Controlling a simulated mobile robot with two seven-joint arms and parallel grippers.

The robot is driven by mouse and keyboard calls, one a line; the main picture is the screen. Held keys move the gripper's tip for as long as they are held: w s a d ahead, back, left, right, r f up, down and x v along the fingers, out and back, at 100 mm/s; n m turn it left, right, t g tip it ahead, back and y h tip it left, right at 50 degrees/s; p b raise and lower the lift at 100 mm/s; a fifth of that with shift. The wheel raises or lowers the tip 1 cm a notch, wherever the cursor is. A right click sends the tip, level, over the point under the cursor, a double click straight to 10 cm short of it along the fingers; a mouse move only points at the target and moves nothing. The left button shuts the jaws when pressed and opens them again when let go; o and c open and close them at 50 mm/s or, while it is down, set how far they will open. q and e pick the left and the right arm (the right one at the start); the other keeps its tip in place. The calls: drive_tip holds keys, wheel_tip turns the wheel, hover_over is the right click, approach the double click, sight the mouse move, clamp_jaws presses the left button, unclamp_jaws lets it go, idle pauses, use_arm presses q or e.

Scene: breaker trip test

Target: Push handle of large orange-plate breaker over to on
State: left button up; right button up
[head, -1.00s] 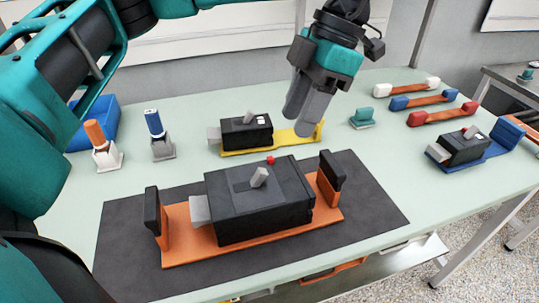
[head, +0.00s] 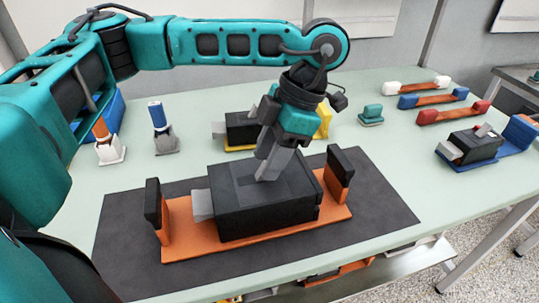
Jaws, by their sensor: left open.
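The large breaker (head: 265,211) is a black box on an orange plate (head: 190,246), with a black-faced upright at each end. It lies on a dark mat. My left gripper (head: 268,172) points down over the middle of the breaker's top, its grey fingers at the place of the handle. The light grey handle and the red button are hidden behind the fingers, so I cannot tell the handle's position or whether the fingers touch it. My left gripper is open. My right gripper is not in view.
A smaller breaker on a yellow plate (head: 238,148) stands just behind, partly hidden by my arm. A blue-plate breaker (head: 470,147) is at the right. Orange-handled (head: 104,140) and blue-handled (head: 158,128) tools stand at the left. Several coloured bars lie at the back right.

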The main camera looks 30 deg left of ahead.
use_arm(q)
drive_tip(key=shift+f, duration=0.1)
drive_tip(key=shift+c, duration=0.3)
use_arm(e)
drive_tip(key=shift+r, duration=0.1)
use_arm(q)
clamp_jaws()
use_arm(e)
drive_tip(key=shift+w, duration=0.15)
